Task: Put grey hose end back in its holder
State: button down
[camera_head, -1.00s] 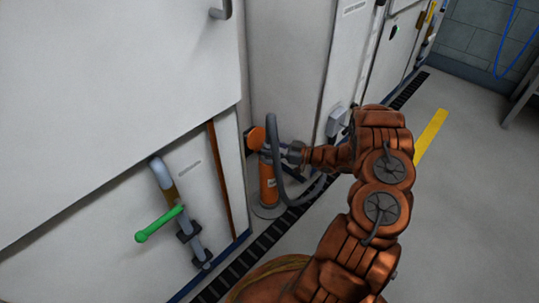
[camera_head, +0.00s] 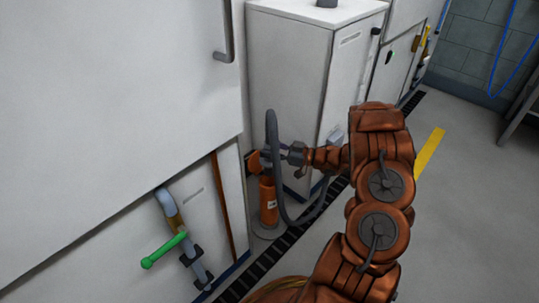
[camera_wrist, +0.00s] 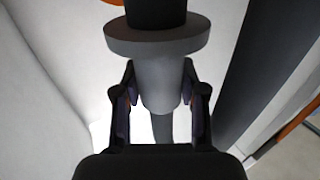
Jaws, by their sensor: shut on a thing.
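The grey hose end (camera_wrist: 160,78) is a pale grey cylinder with a wide flange and a dark part above it in the wrist view. My gripper (camera_wrist: 160,108) is shut on its body, one finger on each side. In the head view my gripper (camera_head: 276,155) is small beside the dark grey hose (camera_head: 273,128). The hose arches up, then loops down. Just behind it stands an orange post (camera_head: 268,200) with an orange piece (camera_head: 253,164) near its top. I cannot tell which part is the holder, or whether the hose end touches the orange piece.
A white cabinet (camera_head: 285,65) stands behind the post. A large white panel (camera_head: 100,100) with a handle fills the left, above a green-handled lever (camera_head: 163,250). A dark floor grate (camera_head: 265,262) runs along the units. The grey floor (camera_head: 460,220) to the right is clear.

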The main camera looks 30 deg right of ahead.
aim_at(269, 142)
jog(key=shift+r+p, duration=0.9)
jog(key=shift+r, duration=1)
